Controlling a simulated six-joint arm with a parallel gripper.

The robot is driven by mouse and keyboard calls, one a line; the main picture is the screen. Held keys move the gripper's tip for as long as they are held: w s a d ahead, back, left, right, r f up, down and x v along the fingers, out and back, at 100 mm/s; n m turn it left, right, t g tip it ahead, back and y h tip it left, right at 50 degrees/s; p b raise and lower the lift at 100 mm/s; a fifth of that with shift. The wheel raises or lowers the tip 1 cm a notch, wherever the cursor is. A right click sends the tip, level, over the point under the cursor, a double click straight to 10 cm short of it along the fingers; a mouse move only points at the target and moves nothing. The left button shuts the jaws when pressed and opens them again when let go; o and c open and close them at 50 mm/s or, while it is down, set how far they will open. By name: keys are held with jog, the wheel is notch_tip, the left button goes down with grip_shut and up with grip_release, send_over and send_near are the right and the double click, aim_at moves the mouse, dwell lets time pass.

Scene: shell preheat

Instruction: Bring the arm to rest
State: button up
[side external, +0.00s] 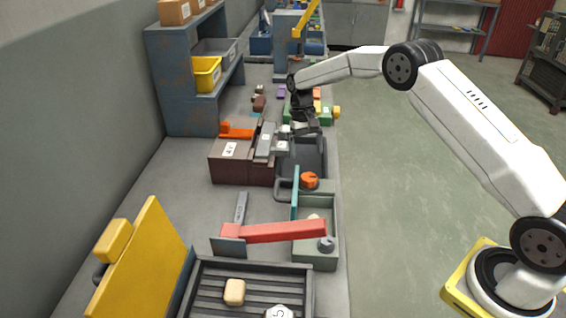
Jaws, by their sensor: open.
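My gripper (308,126) is at the far end of my white arm, dark and small in the side external view. It points down above the back end of the bench, near a green block-like item (327,115) and a dark grey tray (315,155). Its jaws are open, and I see nothing held between them. The fingertips are small and partly lost against the dark things behind them, so I cannot tell whether they touch anything.
A brown box marked 4 (229,165) stands left of the tray. Nearer are an orange knob (309,180), a red bar (275,232), a slatted dark tray (205,293) and a raised yellow lid (146,265). A blue-grey shelf (182,88) stands at the wall.

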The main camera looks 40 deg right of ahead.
jog(key=shift+s+a+r, duration=0.2)
jog(key=shift+s+r, duration=0.1)
jog(key=shift+r, duration=0.1)
jog(key=s+a+r+n+t, duration=0.2)
jog(key=s+t, duration=0.1)
jog(key=s, duration=0.9)
jog(key=s+a+r+n+t+h, duration=0.1)
jog(key=s+a+r+n+t, duration=0.1)
jog(key=s, duration=1.1)
jog(key=shift+a+r+t+h, duration=0.3)
jog(key=shift+a+r+t, duration=0.2)
jog(key=shift+t, duration=0.2)
